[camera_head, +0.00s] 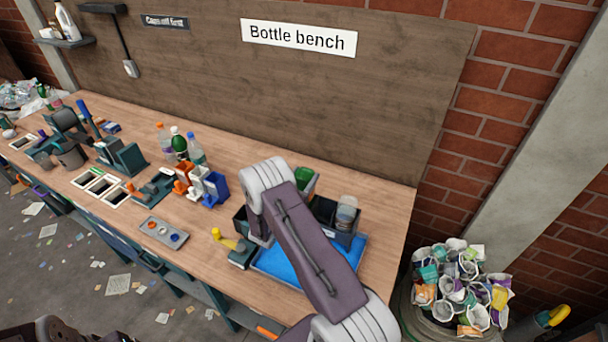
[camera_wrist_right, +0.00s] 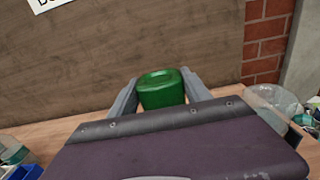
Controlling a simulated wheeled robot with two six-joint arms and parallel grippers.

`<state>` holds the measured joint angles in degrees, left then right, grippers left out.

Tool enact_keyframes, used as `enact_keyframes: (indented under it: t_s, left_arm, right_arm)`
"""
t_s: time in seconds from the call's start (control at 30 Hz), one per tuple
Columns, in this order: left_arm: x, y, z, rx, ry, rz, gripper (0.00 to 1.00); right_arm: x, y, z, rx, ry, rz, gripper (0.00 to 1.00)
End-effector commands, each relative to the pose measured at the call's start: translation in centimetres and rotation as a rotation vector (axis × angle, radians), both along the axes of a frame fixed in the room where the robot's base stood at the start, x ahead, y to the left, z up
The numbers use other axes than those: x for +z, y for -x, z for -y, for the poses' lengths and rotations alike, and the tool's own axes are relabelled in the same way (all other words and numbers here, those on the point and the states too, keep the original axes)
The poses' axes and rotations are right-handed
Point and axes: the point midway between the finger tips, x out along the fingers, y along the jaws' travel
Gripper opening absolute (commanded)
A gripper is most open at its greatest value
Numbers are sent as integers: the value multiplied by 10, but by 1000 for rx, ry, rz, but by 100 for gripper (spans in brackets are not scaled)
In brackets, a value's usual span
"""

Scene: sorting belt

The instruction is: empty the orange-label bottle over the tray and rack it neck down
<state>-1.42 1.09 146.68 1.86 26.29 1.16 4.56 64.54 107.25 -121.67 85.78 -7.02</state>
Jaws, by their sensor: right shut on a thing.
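My right gripper (camera_wrist_right: 160,92) is shut on a green bottle (camera_wrist_right: 162,88); the wrist view shows its flat end between the two fingers. No label shows on it, so I cannot tell if it is the orange-label one. In the head view a bit of green (camera_head: 307,179) shows past my right arm, which hides most of the gripper. The blue tray (camera_head: 273,262) lies under the arm. The dark rack (camera_head: 324,210) stands behind the tray, with a clear bottle (camera_head: 346,212) in its right part. Contact between the green bottle and rack is hidden. My left gripper is not in view.
Three bottles (camera_head: 179,144) stand further left on the bench. Orange, white and blue bins (camera_head: 215,187) and a yellow-handled device (camera_head: 226,240) are left of the tray. A grey plate with caps (camera_head: 163,233) lies near the front edge. A full waste bin (camera_head: 455,290) stands right of the bench.

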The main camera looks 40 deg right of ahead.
Motion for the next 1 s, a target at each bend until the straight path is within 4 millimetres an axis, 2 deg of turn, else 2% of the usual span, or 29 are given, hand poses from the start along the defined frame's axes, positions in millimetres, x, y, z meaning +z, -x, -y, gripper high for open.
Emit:
enact_keyframes:
  t_s: [0.03,0.3,0.73,0.77,0.8,0.83,1.0]
  left_arm:
    - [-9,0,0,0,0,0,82]
    - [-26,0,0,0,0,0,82]
    - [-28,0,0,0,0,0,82]
    - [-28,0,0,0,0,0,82]
    - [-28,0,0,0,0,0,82]
    - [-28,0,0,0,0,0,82]
    - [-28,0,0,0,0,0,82]
  right_arm:
    - [-11,0,0,0,0,0,0]
    - [-35,0,0,0,0,0,0]
    - [-39,0,0,0,1,0,0]
    - [-39,0,0,0,1,0,62]
    - [-39,0,0,0,1,0,73]
    - [-39,0,0,0,1,0,81]
    - [-39,0,0,0,1,0,81]
